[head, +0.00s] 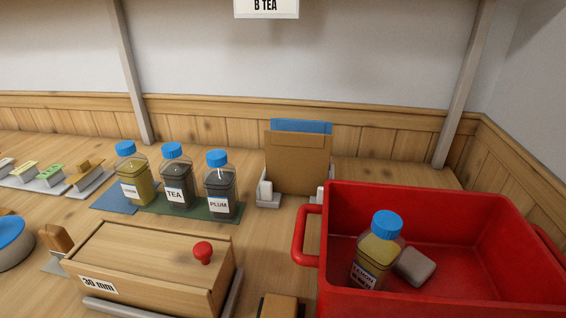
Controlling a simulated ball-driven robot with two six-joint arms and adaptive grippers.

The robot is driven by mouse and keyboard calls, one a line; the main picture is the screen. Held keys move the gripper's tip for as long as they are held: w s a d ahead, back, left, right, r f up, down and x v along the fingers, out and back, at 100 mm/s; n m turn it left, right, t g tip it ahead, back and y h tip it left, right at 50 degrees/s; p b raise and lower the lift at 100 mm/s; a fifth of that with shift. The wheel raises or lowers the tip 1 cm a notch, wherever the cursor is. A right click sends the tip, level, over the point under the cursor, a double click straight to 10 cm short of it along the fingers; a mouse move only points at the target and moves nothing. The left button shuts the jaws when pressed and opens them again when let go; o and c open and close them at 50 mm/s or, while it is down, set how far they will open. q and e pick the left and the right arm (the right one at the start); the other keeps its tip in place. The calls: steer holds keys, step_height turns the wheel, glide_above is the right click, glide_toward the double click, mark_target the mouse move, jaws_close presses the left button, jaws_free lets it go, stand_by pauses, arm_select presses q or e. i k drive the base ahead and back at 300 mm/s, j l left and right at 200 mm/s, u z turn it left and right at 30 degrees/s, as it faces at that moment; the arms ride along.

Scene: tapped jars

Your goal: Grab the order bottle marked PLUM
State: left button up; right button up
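The bottle marked PLUM (220,187) has a blue cap and dark contents. It stands upright on a dark green mat (228,213), at the right end of a row of three bottles. The bottle marked TEA (176,178) stands just left of it, also dark with a blue cap. Neither of my grippers shows in the head view.
A red crate (480,200) at right holds a tilted LEMON bottle (378,250) and a grey block (415,266). A wooden box (150,262) marked 30 mm, with a red knob (203,253), stands in front of the bottles. A brown board (298,163) stands behind, to their right.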

mark_target(219, 180)
steer(key=k+j+u, duration=0.1)
steer(key=j, duration=0.25)
steer(key=k+j+u, duration=0.1)
steer(key=j, duration=0.3)
steer(key=k+j+u, duration=0.1)
steer(key=k+j, duration=0.15)
steer(key=j, duration=0.15)
steer(key=k+j+u, duration=0.1)
steer(key=j, duration=0.3)
